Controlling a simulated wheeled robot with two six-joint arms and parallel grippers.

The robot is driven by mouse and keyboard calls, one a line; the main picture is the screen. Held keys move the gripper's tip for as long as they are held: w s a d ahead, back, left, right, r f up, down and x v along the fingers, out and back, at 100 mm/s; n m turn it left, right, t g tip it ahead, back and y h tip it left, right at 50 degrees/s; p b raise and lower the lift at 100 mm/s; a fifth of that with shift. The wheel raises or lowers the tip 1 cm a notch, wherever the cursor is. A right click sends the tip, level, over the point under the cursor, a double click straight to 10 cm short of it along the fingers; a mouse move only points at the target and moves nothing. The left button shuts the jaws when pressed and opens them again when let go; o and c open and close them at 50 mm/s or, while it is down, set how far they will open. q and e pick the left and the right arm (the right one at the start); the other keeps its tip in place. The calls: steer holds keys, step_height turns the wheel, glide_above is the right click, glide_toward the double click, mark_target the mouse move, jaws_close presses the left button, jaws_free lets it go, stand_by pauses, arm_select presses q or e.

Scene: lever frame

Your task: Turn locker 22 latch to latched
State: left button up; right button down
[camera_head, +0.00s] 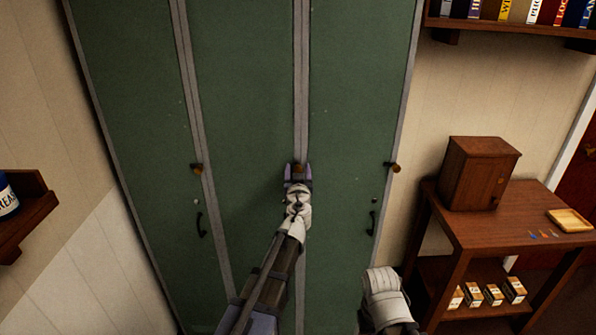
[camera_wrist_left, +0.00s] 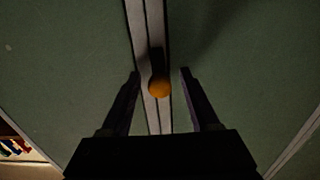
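The green lockers (camera_head: 245,90) stand side by side, with grey strips between their doors. No number 22 can be read. A brown-orange latch knob sits on the strip at the middle locker's right edge; it shows in the left wrist view (camera_wrist_left: 160,87) between the two fingers. My left gripper (camera_head: 298,172) is open, with a finger on each side of this knob. In the wrist view both fingers are apart from it. Similar latches sit at the left (camera_head: 197,168) and right (camera_head: 391,166). Part of my right arm shows at the bottom, but its fingers cannot be seen.
Black handles sit on the left door (camera_head: 201,224) and right door (camera_head: 373,222). At right, a wooden table (camera_head: 455,222) holds a small cabinet (camera_head: 478,172) and a tray (camera_head: 570,220). Wall shelves hang at upper right (camera_head: 520,27) and left (camera_head: 30,215).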

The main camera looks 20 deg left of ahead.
arm_select(q)
jaws_close()
steer(key=shift+m, duration=0.4)
steer(key=m, duration=1.3)
steer(key=shift+m, duration=2.2)
